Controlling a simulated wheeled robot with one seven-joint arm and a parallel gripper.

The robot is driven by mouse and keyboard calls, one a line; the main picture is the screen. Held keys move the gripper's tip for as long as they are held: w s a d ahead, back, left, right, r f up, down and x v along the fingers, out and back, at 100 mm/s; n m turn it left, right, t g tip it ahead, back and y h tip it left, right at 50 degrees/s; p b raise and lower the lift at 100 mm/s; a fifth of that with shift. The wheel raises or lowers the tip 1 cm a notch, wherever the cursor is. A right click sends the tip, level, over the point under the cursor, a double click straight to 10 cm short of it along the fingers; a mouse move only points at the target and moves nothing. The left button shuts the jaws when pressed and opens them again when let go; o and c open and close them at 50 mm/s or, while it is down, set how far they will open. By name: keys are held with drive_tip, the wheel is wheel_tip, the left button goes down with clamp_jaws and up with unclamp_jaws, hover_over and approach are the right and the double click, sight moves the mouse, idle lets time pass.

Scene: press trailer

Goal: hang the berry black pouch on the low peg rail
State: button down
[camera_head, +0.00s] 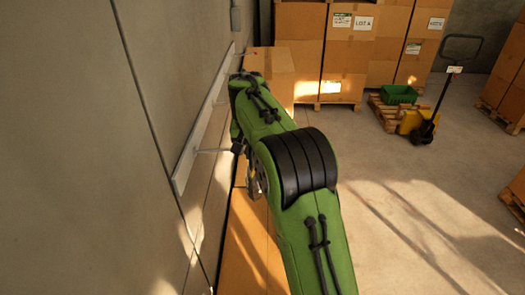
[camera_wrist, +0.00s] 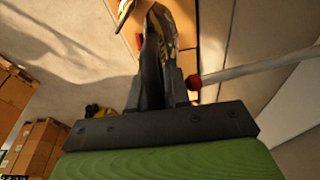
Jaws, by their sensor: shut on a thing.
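The low peg rail (camera_head: 205,122) is a pale strip along the wall at left, with thin pegs sticking out. In the wrist view the rail (camera_wrist: 296,100) is at right. One pale peg (camera_wrist: 250,67) with a red tip (camera_wrist: 193,81) reaches in beside the dark fingers. My gripper (camera_wrist: 158,62) is shut on a dark, partly yellowish thing (camera_wrist: 170,25), seemingly the pouch, seen nearly edge-on. Its loop or opening cannot be made out, nor whether it touches the peg. In the head view my green arm hides most of the gripper and pouch.
Cardboard boxes (camera_head: 250,235) stand below the rail along the wall, and stacked boxes (camera_head: 345,45) fill the back. A pallet jack (camera_head: 425,125) and a green crate (camera_head: 399,94) are at back right. The floor (camera_head: 400,210) right of my arm is clear.

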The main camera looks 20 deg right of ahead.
drive_tip(key=shift+a+f+n, duration=0.15)
drive_tip(key=shift+a+n, duration=0.35)
drive_tip(key=shift+a, duration=0.35)
drive_tip(key=shift+d+r, duration=0.2)
drive_tip(key=shift+d, duration=0.25)
